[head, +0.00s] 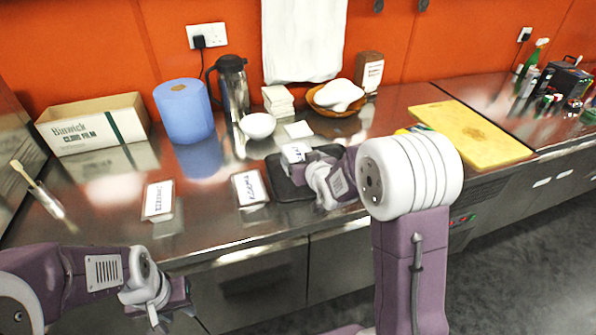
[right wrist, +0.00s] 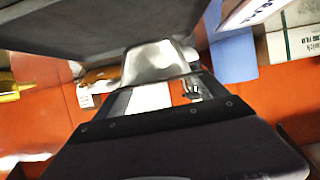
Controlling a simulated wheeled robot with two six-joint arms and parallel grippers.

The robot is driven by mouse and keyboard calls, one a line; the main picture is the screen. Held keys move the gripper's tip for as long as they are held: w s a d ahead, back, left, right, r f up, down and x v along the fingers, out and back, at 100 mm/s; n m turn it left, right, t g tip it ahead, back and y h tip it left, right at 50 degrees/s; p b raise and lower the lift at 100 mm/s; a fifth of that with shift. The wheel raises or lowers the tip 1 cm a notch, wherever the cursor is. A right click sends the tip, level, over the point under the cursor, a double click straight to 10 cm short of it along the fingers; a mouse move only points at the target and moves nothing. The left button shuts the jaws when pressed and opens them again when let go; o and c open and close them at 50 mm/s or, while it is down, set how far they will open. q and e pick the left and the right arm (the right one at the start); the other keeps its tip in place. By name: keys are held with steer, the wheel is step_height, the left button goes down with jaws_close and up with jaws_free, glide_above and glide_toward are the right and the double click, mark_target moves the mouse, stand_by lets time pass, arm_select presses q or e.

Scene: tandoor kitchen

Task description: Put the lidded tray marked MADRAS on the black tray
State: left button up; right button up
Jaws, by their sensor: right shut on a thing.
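My right gripper (head: 312,168) is shut on a small white-lidded tray (head: 295,151) with a dark-printed label, too small to read. It holds this tray over the back part of the black tray (head: 284,190); I cannot tell whether they touch. In the right wrist view, a silvery tray body (right wrist: 160,62) sits between the dark fingers. Two other labelled lidded trays lie on the steel counter: one (head: 249,188) just left of the black tray, one (head: 158,201) further left. I cannot surely read MADRAS on any. My left gripper (head: 160,305) hangs in front of the counter, its jaws unclear.
Behind stand a cling film box (head: 95,125), a blue roll (head: 184,110), a steel flask (head: 232,88), a white bowl (head: 257,126) and a basket (head: 338,98). A yellow board (head: 470,133) lies to the right. The counter between the left lidded trays is clear.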

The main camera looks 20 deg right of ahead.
mark_target(295, 160)
steer(key=w, duration=0.1)
steer(key=w+a+f, duration=0.1)
steer(key=w+f, duration=0.1)
steer(key=shift+w+a, duration=0.3)
steer(key=shift+a, duration=0.1)
step_height(295, 160, down, 4)
steer(key=shift+r, duration=0.1)
steer(key=shift+f, duration=0.2)
steer(key=shift+d, duration=0.1)
steer(key=shift+s+b, duration=0.1)
steer(key=shift+b, duration=0.2)
